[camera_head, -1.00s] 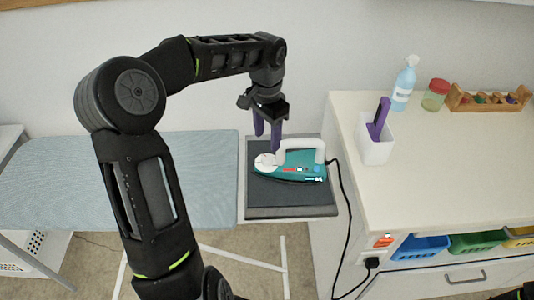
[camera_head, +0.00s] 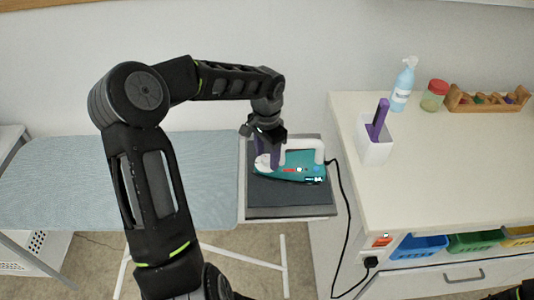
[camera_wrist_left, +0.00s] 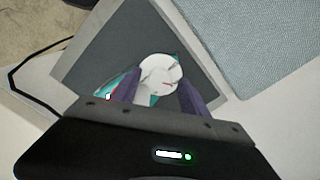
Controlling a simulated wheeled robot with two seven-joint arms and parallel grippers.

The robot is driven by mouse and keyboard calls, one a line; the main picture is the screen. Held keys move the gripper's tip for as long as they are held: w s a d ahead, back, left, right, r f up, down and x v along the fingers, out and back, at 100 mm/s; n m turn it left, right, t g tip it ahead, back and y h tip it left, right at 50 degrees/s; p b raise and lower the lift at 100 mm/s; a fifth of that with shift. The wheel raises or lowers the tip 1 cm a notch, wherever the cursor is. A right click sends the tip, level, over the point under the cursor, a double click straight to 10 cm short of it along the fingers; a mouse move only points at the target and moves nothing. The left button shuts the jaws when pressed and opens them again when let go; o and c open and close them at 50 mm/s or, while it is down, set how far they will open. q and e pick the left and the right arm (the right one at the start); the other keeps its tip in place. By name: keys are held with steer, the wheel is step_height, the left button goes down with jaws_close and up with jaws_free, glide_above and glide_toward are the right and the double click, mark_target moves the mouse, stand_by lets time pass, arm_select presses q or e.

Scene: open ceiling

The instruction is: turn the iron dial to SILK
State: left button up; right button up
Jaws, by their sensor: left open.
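The teal iron (camera_head: 290,168) with a white handle lies on the dark rest pad (camera_head: 290,196) at the right end of the ironing board. Its round white dial (camera_head: 264,162) is at the iron's left end. My left gripper (camera_head: 267,158) points down over the dial, its purple fingers at either side of it. In the left wrist view, the white dial (camera_wrist_left: 159,73) shows between the open purple fingers of the gripper (camera_wrist_left: 160,88). I cannot tell whether the fingers touch it, and the dial's markings are too small to read. My right gripper is not clearly visible.
The blue ironing board (camera_head: 120,180) extends left. A cream cabinet (camera_head: 440,160) at right bears a white holder (camera_head: 376,152), a spray bottle (camera_head: 403,85), a red-lidded jar (camera_head: 434,96) and a wooden rack (camera_head: 487,98). The iron's black cord (camera_head: 346,215) hangs beside the cabinet.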

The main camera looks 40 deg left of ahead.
arm_select(q)
steer(key=shift+c, duration=0.2)
jaws_close()
stand_by(0.3)
